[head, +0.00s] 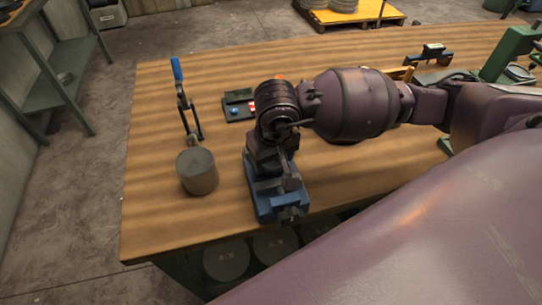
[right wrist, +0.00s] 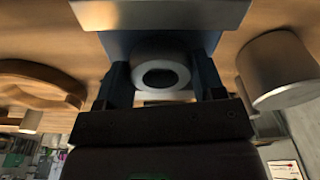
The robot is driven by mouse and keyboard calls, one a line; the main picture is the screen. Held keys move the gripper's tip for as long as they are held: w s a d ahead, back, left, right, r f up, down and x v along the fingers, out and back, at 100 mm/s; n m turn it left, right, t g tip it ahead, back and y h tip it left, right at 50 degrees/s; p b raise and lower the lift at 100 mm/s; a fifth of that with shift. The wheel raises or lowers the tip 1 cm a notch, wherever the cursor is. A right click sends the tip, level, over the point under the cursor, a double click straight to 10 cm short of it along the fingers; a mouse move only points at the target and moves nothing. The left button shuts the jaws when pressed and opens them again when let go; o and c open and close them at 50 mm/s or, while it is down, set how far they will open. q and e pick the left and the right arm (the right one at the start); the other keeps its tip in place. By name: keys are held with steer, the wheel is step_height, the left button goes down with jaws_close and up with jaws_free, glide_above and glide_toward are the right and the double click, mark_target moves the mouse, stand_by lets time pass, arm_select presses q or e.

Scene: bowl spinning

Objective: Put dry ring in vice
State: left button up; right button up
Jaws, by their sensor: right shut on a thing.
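My right gripper (head: 272,140) is over the blue vice (head: 265,208) on the wooden table in the head view. In the right wrist view its two dark fingers (right wrist: 163,82) are shut on a grey ring (right wrist: 160,55), one finger on each side. The ring's round hole faces the camera. A pale metal jaw of the vice (right wrist: 160,14) and blue vice body show just beyond the ring. Whether the ring touches the vice I cannot tell. In the head view the gripper hides the ring. My left gripper is not in view.
A grey cylinder (head: 197,172) stands left of the vice on the table (head: 150,215). A blue-handled lever clamp (head: 183,98) stands behind it. A small dark control box (head: 238,106) lies behind the gripper. Green equipment (head: 505,55) stands at the far right.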

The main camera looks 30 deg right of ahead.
mark_target(274, 164)
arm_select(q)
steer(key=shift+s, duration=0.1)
arm_select(e)
steer(key=shift+f, duration=0.1)
steer(key=o, duration=1.2)
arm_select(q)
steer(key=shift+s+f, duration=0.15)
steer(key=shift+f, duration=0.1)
arm_select(e)
steer(key=shift+r, duration=0.2)
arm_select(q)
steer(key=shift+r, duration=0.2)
arm_select(e)
step_height(274, 164, up, 12)
steer(key=s, duration=0.1)
steer(key=shift+s, duration=0.25)
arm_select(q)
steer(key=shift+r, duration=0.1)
arm_select(e)
steer(key=shift+f, duration=0.1)
